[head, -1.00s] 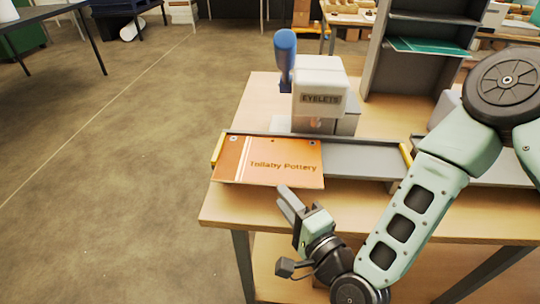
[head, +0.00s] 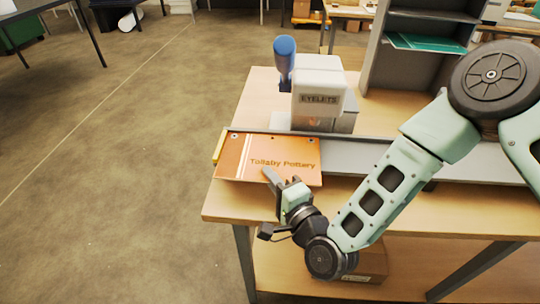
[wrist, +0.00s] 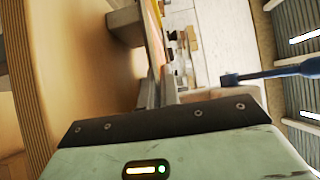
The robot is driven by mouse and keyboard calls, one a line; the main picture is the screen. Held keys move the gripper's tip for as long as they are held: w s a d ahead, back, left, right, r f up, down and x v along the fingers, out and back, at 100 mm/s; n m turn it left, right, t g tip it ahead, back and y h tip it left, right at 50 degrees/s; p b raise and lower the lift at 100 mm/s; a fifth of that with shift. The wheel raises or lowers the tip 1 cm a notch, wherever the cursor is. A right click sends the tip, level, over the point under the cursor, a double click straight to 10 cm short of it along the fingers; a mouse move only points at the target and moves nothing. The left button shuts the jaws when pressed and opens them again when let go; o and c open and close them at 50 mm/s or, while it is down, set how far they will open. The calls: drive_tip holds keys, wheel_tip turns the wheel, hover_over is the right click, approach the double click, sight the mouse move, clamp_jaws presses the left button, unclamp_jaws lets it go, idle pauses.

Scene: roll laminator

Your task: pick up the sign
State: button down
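The sign (head: 256,151) is a flat orange-brown board lettered "Tollaby Pottery", with small holes near its top corners. It lies on the left part of a grey tray, its front edge over the tray's near side. My gripper (head: 271,178) is at the sign's front edge, with a grey finger overlapping that edge in the head view. In the wrist view the sign (wrist: 156,38) shows nearly edge-on as a thin orange strip, just beyond the narrow grey fingers (wrist: 166,88). The gap between the fingers, and whether they touch the sign, is unclear.
The grey tray (head: 352,152) runs right, behind my arm, with a yellow end piece (head: 218,148) at left. A white eyelet press (head: 318,85) with a blue handle (head: 285,60) stands behind the sign. A grey shelf unit stands farther back. Floor left of the table is clear.

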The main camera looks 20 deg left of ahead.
drive_tip(key=shift+r, duration=0.15)
drive_tip(key=shift+r+b, duration=0.35)
drive_tip(key=shift+r, duration=0.3)
drive_tip(key=shift+s+d+r+b, duration=0.15)
drive_tip(key=shift+r+b, duration=0.3)
drive_tip(key=shift+r, duration=0.5)
drive_tip(key=p+v, duration=0.6)
drive_tip(key=v, duration=1.1)
drive_tip(key=shift+s, duration=0.25)
